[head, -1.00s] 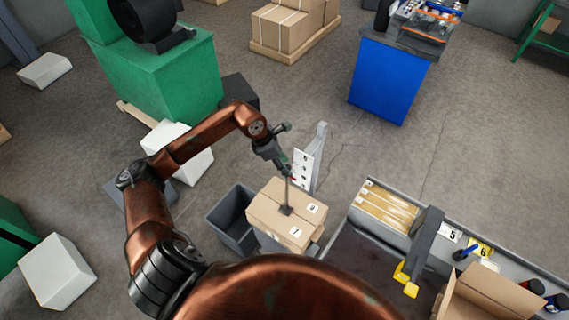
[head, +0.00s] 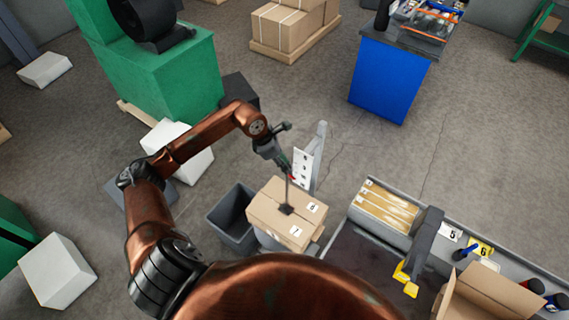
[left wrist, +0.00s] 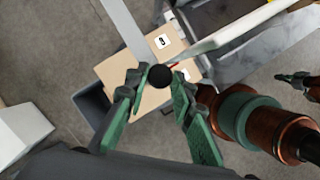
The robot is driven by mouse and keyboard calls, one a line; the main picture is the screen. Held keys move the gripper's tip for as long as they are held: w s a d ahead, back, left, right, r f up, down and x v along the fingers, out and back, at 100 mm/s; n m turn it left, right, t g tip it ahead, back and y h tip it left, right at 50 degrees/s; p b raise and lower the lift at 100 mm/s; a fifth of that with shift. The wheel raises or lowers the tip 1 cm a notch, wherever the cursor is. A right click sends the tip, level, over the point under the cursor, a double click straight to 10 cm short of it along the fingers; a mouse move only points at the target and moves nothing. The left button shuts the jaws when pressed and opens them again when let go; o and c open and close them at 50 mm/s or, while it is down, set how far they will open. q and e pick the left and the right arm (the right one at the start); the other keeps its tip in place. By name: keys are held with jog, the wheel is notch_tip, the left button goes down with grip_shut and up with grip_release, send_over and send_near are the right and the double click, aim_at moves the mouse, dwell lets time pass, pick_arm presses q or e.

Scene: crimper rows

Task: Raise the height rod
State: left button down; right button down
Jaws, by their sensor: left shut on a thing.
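The height rod (head: 288,192) is a thin grey rod standing nearly upright, with a dark foot at its lower end on top of a cardboard box (head: 265,210). My left gripper (head: 284,167) is shut on the upper part of the rod. In the left wrist view, a round black knob (left wrist: 160,76) shows between the green and dark fingers. A pale upright scale plate (head: 303,165) with marks stands just right of the rod. A small red pointer shows beside the gripper. In the left wrist view, a small dark end of a copper arm (left wrist: 290,79) shows at the right; its jaws are unclear.
A dark open bin (head: 233,222) stands left of the box.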

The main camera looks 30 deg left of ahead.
pick_arm(q)
notch_tip(320, 180, up, 16)
jog(key=shift+w+p, duration=0.15)
jog(key=shift+p, duration=0.3)
jog(key=c, duration=2.1)
grip_release()
jog(key=o, duration=0.4)
jog(key=shift+f, duration=0.15)
jog(key=shift+o, duration=0.2)
jog(key=v, duration=1.2)
jog(key=shift+s+a, duration=0.1)
jog(key=shift+s, duration=0.1)
